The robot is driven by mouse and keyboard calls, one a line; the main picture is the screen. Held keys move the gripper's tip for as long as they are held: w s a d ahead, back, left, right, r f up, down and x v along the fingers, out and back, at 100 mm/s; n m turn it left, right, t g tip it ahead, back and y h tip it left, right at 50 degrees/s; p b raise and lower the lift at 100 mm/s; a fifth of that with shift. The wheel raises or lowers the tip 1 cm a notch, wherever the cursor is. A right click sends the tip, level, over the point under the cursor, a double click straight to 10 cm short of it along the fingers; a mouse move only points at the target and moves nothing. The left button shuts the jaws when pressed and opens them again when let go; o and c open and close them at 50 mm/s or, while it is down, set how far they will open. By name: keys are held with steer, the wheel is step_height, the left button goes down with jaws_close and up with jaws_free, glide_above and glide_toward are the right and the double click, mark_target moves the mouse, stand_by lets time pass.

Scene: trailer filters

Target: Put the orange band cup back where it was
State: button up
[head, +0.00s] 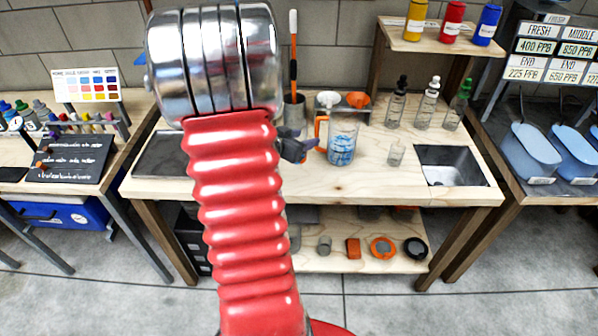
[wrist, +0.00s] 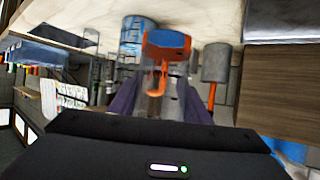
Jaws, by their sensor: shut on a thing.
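My gripper (head: 306,148) is over the left part of the workbench, next to a clear jug (head: 342,143) with blue on it. In the wrist view my gripper (wrist: 160,90) has its two dark fingers closed around what I take to be the orange band cup (wrist: 166,41). Its orange part, with a blue face, shows beyond the fingertips. The rest is see-through or blurred. In the head view an orange piece (head: 321,122) shows between my gripper and the jug. I cannot tell whether it belongs to the cup or the jug. Whether the cup touches the bench is unclear.
A grey pot (head: 293,112) with an orange-handled brush stands behind my gripper. White and orange funnels (head: 357,99) are behind the jug. A small clear cup (head: 396,153) and several bottles (head: 423,108) stand right, near the sink (head: 450,167). The front bench strip is clear.

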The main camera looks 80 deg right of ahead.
steer(key=shift+f, duration=2.45)
steer(key=shift+f, duration=2.05)
steer(key=o, duration=1.2)
steer(key=shift+f, duration=0.1)
steer(key=shift+w+a+r, duration=0.15)
steer(key=shift+a+r, duration=0.05)
steer(key=v, duration=1.1)
steer(key=shift+a+r, duration=0.15)
steer(key=shift+a, duration=0.05)
